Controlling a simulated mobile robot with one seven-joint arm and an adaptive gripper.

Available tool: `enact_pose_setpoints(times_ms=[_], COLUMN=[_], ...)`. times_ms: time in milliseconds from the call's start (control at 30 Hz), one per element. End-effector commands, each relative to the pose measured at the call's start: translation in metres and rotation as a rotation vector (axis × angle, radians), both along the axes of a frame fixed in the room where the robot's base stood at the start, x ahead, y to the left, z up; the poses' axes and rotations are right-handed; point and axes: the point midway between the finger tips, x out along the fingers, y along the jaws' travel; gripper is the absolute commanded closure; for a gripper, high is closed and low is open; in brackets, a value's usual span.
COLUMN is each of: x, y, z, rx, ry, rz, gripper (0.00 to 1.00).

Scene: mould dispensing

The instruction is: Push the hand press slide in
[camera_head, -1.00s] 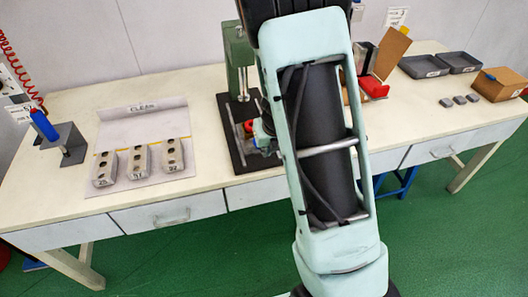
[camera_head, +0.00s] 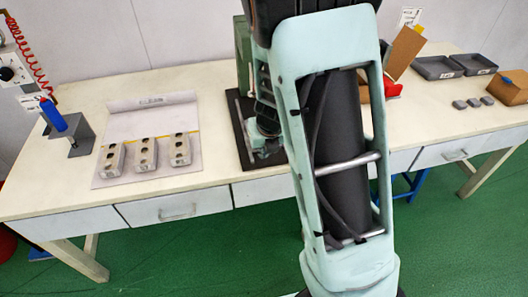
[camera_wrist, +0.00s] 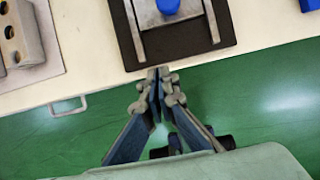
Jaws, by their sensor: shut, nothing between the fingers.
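The hand press stands at the back middle of the table, with a green column (camera_head: 243,48) and a dark base plate (camera_head: 236,112). My arm hides much of it in the head view. In the wrist view the front of the base plate (camera_wrist: 133,52) shows two pale rails, with a grey slide block (camera_wrist: 148,14) between them bearing a blue round part (camera_wrist: 168,5). My gripper (camera_wrist: 160,72) is shut and empty. Its tips appear just at the front edge of the plate, in line with the slide and apart from it. Contact with the plate cannot be told.
Left of the press, a mat (camera_head: 122,120) holds three grey moulds (camera_head: 147,150). A stand with a blue bottle (camera_head: 53,115) is farther left. Grey trays (camera_head: 438,67), small grey blocks and a cardboard box (camera_head: 508,88) are at the right. Drawers (camera_head: 180,208) line the table front.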

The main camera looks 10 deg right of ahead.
Motion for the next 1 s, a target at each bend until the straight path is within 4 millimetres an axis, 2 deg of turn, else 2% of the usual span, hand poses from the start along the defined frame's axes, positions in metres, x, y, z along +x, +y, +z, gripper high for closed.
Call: enact_pose_setpoints(times_ms=[33, 300, 367, 600, 1000], x=[0.004, 0.027, 0.038, 0.060, 0.064], y=[-0.001, -0.001, 0.000, 0.000, 0.000], z=[-0.019, -0.069, -0.060, -0.061, -0.061], rx=[0.000, 0.001, 0.000, 0.000, 0.000], ry=[0.003, 0.001, -0.001, 0.000, 0.001], rz=[-0.002, -0.003, 0.000, 0.000, 0.000], gripper=[1.00, 1.00, 1.00, 1.00, 1.00])
